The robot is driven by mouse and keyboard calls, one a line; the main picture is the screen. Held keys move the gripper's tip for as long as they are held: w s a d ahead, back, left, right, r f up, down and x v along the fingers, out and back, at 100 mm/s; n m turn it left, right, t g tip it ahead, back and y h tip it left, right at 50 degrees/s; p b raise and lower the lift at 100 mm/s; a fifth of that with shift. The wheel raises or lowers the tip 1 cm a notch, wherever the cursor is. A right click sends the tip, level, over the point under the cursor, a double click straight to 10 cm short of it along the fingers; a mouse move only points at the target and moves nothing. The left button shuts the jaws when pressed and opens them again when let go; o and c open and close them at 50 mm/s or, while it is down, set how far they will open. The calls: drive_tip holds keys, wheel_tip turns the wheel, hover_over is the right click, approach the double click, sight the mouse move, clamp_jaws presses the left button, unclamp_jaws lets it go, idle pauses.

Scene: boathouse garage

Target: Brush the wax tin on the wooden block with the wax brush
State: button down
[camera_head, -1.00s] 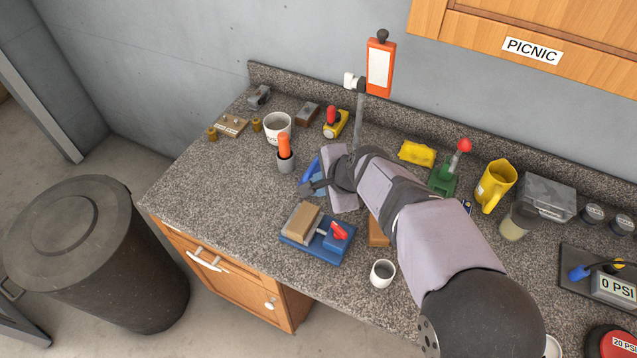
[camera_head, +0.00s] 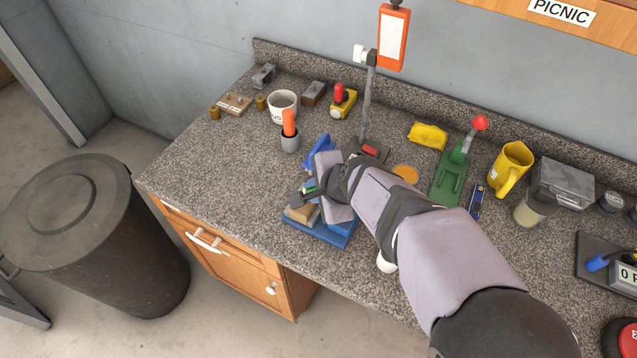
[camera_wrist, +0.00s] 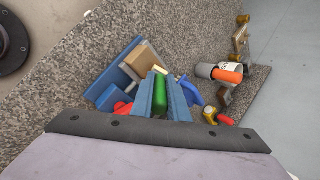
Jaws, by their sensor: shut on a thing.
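My gripper (camera_head: 310,190) is shut on the wax brush, whose green handle (camera_wrist: 160,98) shows between the blue fingers in the wrist view. A pale tip (camera_wrist: 158,71) shows at its far end. The gripper is over the blue vise (camera_head: 330,238), which holds the wooden block (camera_head: 300,213). The block also shows in the wrist view (camera_wrist: 144,57), just beyond the fingers; I cannot tell whether the brush touches it. A round orange thing (camera_head: 405,173), perhaps the wax tin, lies right of the gripper, partly hidden by my arm.
A grey cup with an orange-handled tool (camera_head: 289,138) and a white mug (camera_head: 283,105) stand behind the vise. A blue tool (camera_head: 318,152) lies close behind the gripper. A post with an orange-framed panel (camera_head: 393,38) rises behind. The counter's left part is clear.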

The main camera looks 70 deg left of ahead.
drive_tip(key=s+d, duration=0.3)
drive_tip(key=s, duration=0.1)
drive_tip(key=shift+w+a+p, duration=0.95)
drive_tip(key=shift+w+a, duration=2.25)
drive_tip(key=shift+w, duration=0.55)
wheel_tip(320, 180, up, 8)
drive_tip(key=p, duration=0.6)
drive_tip(key=shift+w+a, duration=0.1)
